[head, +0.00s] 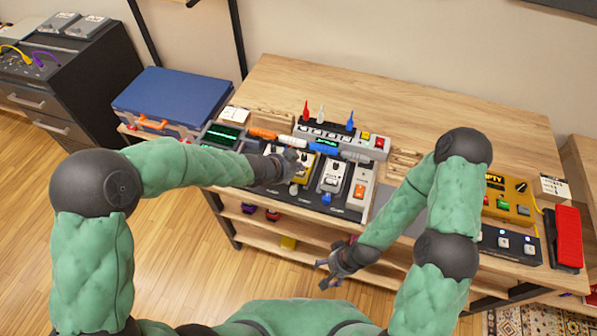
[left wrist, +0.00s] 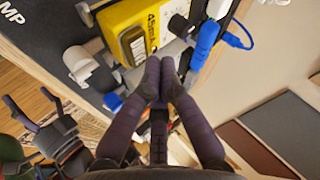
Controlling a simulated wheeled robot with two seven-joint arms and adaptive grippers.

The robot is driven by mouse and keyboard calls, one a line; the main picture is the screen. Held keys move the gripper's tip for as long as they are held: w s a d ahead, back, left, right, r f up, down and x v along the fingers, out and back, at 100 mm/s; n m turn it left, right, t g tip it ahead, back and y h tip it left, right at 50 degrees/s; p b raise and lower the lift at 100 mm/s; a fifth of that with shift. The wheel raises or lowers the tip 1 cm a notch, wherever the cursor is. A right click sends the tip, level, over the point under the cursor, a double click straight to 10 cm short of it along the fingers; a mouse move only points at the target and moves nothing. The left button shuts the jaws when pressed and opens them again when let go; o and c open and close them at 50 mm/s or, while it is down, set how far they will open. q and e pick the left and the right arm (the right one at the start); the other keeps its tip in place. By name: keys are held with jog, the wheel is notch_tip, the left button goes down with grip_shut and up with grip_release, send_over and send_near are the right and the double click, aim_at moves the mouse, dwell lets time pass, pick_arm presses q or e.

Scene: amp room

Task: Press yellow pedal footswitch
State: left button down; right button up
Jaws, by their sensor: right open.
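The yellow pedal (head: 304,171) sits on the dark pedal board on the wooden bench, partly hidden by my left gripper (head: 292,162). In the left wrist view the yellow pedal (left wrist: 150,22) fills the top middle, with dark lettering on its face. My left gripper (left wrist: 160,66) has its two fingertips together, empty, over the pedal's edge. A silver part shows behind the fingertips; I cannot tell whether they touch it. My right gripper (head: 329,271) is open and empty in front of the bench, below its top; it also shows in the left wrist view (left wrist: 22,112).
Blue cable plugs (head: 323,148) lie behind. A larger yellow box (head: 508,198) and red pedal (head: 568,237) are far right. A blue case (head: 172,97) is left.

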aim_at(297, 175)
pick_arm(q)
jog(key=shift+f+b, duration=0.3)
jog(key=shift+f, duration=0.1)
jog(key=shift+f+b, duration=0.4)
jog(key=shift+f, duration=0.05)
dwell(0.6)
jog(key=shift+s, duration=0.1)
jog(key=shift+r+p, duration=0.75)
jog(key=shift+r, duration=0.1)
jog(key=shift+r, duration=0.1)
notch_tip(297, 175, up, 5)
jog(key=p, duration=0.5)
dwell(0.3)
dwell(0.6)
